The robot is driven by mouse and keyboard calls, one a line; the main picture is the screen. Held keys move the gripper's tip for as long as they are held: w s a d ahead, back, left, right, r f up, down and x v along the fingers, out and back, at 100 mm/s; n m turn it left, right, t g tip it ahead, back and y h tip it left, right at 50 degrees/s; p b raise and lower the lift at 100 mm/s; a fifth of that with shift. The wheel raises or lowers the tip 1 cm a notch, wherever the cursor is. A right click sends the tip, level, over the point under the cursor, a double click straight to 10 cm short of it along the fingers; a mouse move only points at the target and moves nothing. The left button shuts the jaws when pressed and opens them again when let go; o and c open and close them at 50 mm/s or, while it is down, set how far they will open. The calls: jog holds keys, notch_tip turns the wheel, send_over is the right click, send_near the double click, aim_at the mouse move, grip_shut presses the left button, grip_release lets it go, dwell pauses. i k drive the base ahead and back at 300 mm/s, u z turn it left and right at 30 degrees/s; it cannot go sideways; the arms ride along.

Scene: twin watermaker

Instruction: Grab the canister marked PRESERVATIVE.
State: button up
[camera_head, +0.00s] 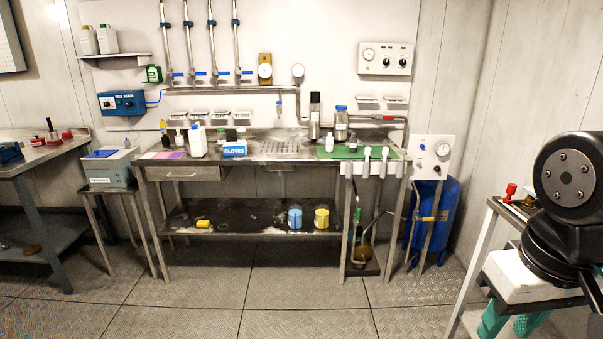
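No label reading PRESERVATIVE is legible from here, so I cannot tell which container carries it. A white canister (197,142) stands upright on the left part of the steel bench. A small green container (153,74) is just below that shelf. A blue tub (295,219) and a yellow tub (321,218) stand on the bench's lower shelf. My gripper is not in view; only black arm links show at the right edge.
The steel bench (265,152) holds a blue GLOVES box (234,149), a green mat (360,152) and several bottles. A blue tank (432,215) stands right of it. A grey box (108,168) on a stand is left. The metal floor (250,285) in front is clear.

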aim_at(197, 134)
jog(key=z, duration=0.05)
jog(key=i, duration=1.2)
